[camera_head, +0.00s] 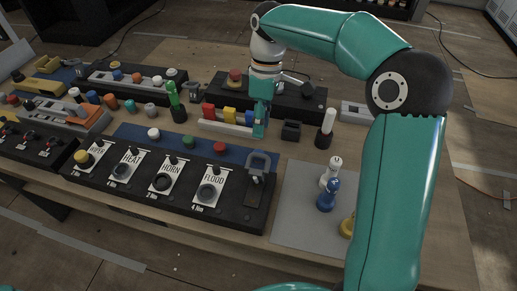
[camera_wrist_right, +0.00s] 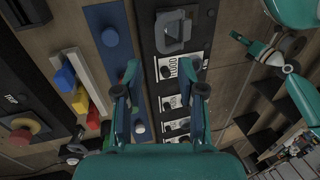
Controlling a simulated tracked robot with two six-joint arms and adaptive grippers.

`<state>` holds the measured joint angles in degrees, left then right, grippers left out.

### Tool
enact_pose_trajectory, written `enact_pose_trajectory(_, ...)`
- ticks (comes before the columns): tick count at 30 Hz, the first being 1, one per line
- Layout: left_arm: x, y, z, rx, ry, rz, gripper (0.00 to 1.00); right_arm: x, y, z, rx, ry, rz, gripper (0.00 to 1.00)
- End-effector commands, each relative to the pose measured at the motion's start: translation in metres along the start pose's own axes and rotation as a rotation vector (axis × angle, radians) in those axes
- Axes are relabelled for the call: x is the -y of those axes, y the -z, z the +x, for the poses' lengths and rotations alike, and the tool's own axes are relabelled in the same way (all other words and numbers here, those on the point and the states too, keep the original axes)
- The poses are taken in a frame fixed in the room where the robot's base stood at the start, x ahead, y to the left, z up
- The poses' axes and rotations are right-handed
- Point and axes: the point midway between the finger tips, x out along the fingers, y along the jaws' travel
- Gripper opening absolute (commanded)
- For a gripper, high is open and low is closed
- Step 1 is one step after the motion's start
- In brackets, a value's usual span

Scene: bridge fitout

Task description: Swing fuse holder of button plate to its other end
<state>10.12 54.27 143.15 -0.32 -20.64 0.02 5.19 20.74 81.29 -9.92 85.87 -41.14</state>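The black button plate (camera_head: 150,200) carries labels such as HEAT, HORN and FLOOD beside round buttons. A grey, loop-shaped fuse holder (camera_head: 258,163) sits at its right end, past FLOOD. In the right wrist view the holder (camera_wrist_right: 173,30) lies on the plate (camera_wrist_right: 145,15), ahead of my fingers. My right gripper (camera_head: 261,122) hangs behind the plate, above and apart from the holder. In the right wrist view its fingers (camera_wrist_right: 163,80) are spread with nothing between them. A teal part at the upper right there may be my left gripper (camera_wrist_right: 265,52); its state is unclear.
A blue strip (camera_head: 190,146) with several caps lies behind the plate. A rack of red, yellow and blue blocks (camera_head: 228,116) stands close to my right gripper. A grey mat (camera_head: 290,222) with several pieces lies right of the plate. Another black panel (camera_head: 290,98) stands behind.

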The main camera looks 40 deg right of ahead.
Motion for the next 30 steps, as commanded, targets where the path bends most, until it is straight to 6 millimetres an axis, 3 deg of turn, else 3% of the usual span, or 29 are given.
enact_pose_trajectory(6, 0.000, 0.000, 0.001, 0.000, 0.000, 0.000, 0.40, 0.000, 0.000, 0.045, 0.004, 0.003, -0.001, 0.39)
enact_pose_trajectory(12, 0.000, 0.000, 0.000, 0.000, 0.000, 0.000, 0.40, 0.000, 0.000, 0.069, 0.003, 0.001, -0.001, 0.39)
enact_pose_trajectory(24, 0.000, 0.000, 0.000, 0.000, 0.000, 0.000, 0.40, 0.000, 0.000, 0.077, 0.000, 0.000, 0.000, 0.39)
enact_pose_trajectory(25, 0.000, 0.000, 0.000, 0.000, 0.000, 0.000, 0.40, 0.000, 0.000, 0.077, 0.000, 0.000, 0.000, 0.38)
enact_pose_trajectory(30, 0.000, 0.000, 0.000, 0.000, 0.000, 0.000, 0.40, 0.000, 0.000, 0.077, 0.000, 0.000, 0.001, 0.09)
